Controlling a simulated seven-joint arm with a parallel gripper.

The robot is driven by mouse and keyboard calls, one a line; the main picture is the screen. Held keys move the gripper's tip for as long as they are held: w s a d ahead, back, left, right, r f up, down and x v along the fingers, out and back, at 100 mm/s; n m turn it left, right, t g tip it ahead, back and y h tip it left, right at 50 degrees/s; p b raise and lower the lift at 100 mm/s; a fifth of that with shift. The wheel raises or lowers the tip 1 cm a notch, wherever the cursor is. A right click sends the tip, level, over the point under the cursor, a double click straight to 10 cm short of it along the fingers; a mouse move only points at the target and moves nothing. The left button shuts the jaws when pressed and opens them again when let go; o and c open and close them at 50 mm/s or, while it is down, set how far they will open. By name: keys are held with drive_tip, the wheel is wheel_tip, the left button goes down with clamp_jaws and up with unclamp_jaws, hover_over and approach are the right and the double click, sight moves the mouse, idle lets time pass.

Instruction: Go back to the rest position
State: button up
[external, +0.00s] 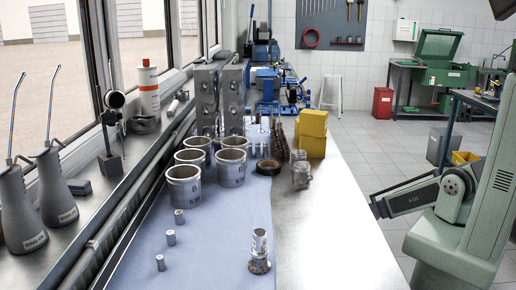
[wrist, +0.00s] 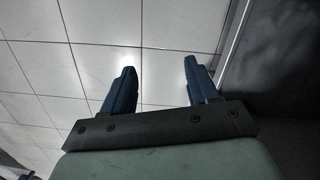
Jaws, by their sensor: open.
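My gripper (wrist: 162,82) shows in the wrist view with two dark blue fingers apart and nothing between them. It faces the white tiled floor (wrist: 100,50), with a dark surface (wrist: 285,80) at the right of that view. In the external view my green arm stands at the right, beside the workbench (external: 345,215). A dark grey link of it reaches left toward the bench edge; the fingers cannot be made out there.
A blue cloth (external: 215,250) on the bench carries several metal cylinders (external: 185,186), small pins (external: 160,262) and an upright metal part (external: 259,250). Yellow boxes (external: 312,133) stand further back. The bench's right side is bare. A red bin (external: 383,101) stands on the floor.

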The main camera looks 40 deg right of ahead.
drive_tip(key=s+a+r+n+g, duration=0.1)
drive_tip(key=s+a, duration=0.4)
drive_tip(key=s, duration=0.5)
drive_tip(key=s+a+r+n+g, duration=0.1)
drive_tip(key=s+a+n+g, duration=0.3)
drive_tip(key=s, duration=0.6)
drive_tip(key=shift+a+r+n+g, duration=0.15)
drive_tip(key=shift+a+n+g, duration=0.15)
drive_tip(key=shift+a, duration=0.9)
